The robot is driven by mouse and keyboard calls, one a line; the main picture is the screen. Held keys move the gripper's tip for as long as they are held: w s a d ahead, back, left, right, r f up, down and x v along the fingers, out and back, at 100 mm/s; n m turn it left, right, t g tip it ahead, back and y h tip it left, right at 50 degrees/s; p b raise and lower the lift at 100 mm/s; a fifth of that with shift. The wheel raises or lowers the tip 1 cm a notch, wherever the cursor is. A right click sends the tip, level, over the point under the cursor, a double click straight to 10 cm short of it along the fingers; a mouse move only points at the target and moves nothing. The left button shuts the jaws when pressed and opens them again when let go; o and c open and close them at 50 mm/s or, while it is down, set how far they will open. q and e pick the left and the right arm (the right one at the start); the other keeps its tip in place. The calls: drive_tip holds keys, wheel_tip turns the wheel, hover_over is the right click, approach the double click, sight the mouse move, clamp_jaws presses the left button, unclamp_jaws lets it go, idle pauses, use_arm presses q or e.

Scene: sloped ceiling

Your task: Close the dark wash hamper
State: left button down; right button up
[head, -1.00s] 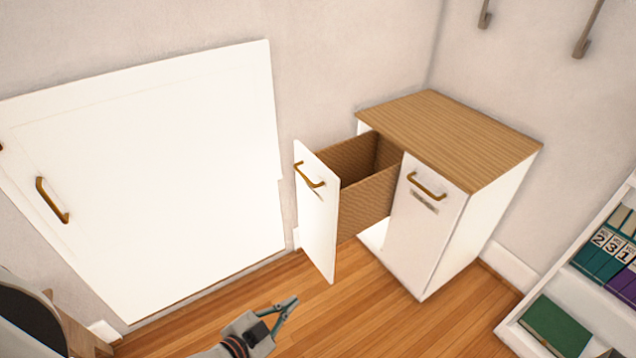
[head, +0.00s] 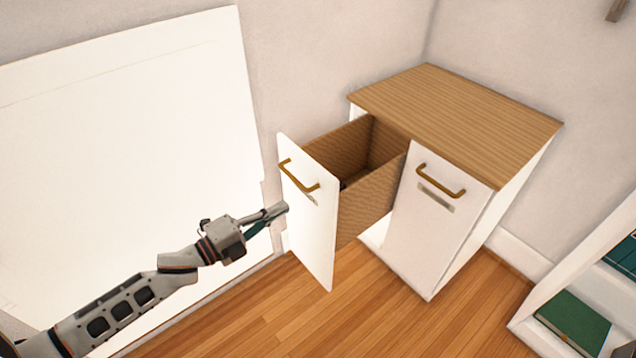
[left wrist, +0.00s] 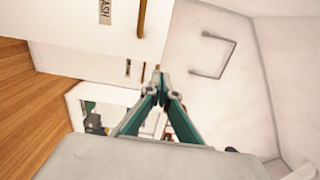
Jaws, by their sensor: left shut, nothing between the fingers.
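The pulled-out hamper has a white front panel (head: 316,235), a brass handle (head: 298,175) and a brown woven bin (head: 366,198) behind it. It juts out from the left half of the wood-topped cabinet (head: 455,110). The hamper's small label is unreadable in the head view; in the left wrist view a label (left wrist: 104,10) shows the letters "ASH". My left gripper (head: 280,211) is shut and empty, just left of the front panel below the handle. I cannot tell whether it touches. Its closed fingertips also show in the left wrist view (left wrist: 158,82). My right gripper is not in view.
The cabinet's right front (head: 430,230) is closed, with its own brass handle (head: 440,180). A large white wall panel (head: 120,150) stands left of the hamper. A white shelf with a green book (head: 572,322) is at the right. Wooden floor (head: 370,310) is clear in front.

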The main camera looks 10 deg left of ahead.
sight(329, 180)
use_arm(q)
drive_tip(key=b+x, duration=0.1)
drive_tip(key=x, duration=1.1)
drive_tip(key=shift+w+d, duration=0.25)
drive_tip(key=shift+d, duration=0.05)
drive_tip(key=shift+w, duration=0.1)
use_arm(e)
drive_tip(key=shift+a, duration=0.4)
use_arm(q)
drive_tip(key=shift+d, duration=0.1)
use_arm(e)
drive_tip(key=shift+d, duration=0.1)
